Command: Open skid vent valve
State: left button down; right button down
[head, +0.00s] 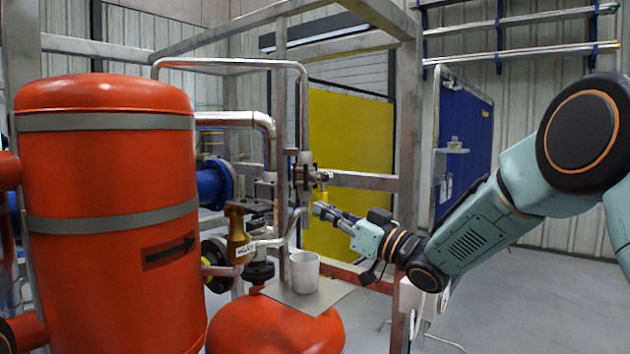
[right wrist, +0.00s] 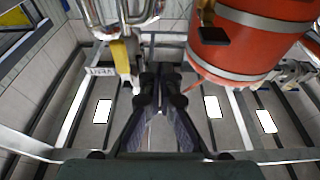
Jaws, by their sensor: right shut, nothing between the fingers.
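A small valve with a yellow handle (head: 324,195) sits on the thin pipework right of the orange vessel. In the right wrist view the yellow handle (right wrist: 121,58) hangs beside a silver pipe, left of the fingertips, with a white tag (right wrist: 101,71) whose lettering is too small to read surely. My right gripper (head: 318,209) is shut and empty, just below and beside the yellow handle. In the right wrist view its fingertips (right wrist: 160,88) are together, apart from the handle. A brass-coloured valve (head: 238,235) with a white tag stands nearer the vessel. My left gripper is not in view.
The large orange vessel (head: 108,230) fills the left. A white cup (head: 304,273) stands on a grey plate (head: 328,294) over a lower red tank (head: 270,328), below my right gripper. A steel frame post (head: 408,150) rises behind my arm. Open floor (head: 540,300) lies at right.

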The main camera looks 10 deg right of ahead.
jog(key=r+p+v, duration=0.2)
jog(key=v, duration=0.6)
jog(key=shift+d+p, duration=0.15)
jog(key=shift+p, duration=0.2)
jog(key=shift+f, duration=0.15)
